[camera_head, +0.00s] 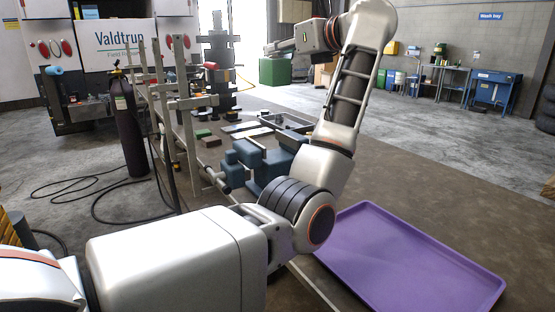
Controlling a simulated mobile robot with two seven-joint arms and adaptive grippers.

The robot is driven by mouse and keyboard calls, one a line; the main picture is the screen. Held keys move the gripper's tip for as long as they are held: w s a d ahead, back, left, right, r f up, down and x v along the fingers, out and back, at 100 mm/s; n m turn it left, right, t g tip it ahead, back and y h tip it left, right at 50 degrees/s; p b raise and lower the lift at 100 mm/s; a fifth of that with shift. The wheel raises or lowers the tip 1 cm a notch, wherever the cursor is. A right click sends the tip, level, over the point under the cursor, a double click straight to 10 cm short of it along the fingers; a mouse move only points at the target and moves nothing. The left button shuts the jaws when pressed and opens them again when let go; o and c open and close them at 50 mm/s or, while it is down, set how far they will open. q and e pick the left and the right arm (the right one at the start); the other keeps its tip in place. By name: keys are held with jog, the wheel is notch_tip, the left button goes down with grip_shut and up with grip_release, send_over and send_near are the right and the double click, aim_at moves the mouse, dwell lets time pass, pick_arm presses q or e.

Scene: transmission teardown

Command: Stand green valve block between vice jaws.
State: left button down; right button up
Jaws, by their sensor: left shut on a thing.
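The blue vice (265,168) stands on the brown workbench, left of my left arm's elbow, which hides part of it. I cannot clearly see the gap between its jaws. A small green block (203,133) lies on the bench behind the vice; I cannot tell whether it is the valve block. My left gripper (270,47) is raised high above the far part of the bench, pointing left, well away from the vice. My right gripper is out of view.
A purple tray (410,262) lies empty at the front right of the bench. Metal racks (185,120) stand along the left edge, and a dark stacked column (219,70) rises at the back. A dark tray of parts (285,122) sits behind the vice. The right of the bench is clear.

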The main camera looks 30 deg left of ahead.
pick_arm(q)
jog(key=shift+f, duration=0.4)
jog(key=shift+f+b, duration=0.95)
jog(key=shift+f, duration=8.3)
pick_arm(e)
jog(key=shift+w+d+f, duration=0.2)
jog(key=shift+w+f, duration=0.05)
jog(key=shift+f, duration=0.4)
pick_arm(q)
jog(key=shift+s, duration=0.1)
jog(key=shift+f, duration=0.2)
jog(key=c, duration=1.8)
grip_release()
jog(key=shift+f, duration=0.1)
jog(key=shift+c, duration=0.2)
jog(key=shift+o, duration=0.3)
jog(key=shift+r, duration=0.2)
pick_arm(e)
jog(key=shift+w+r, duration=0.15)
pick_arm(q)
jog(key=shift+d, duration=0.1)
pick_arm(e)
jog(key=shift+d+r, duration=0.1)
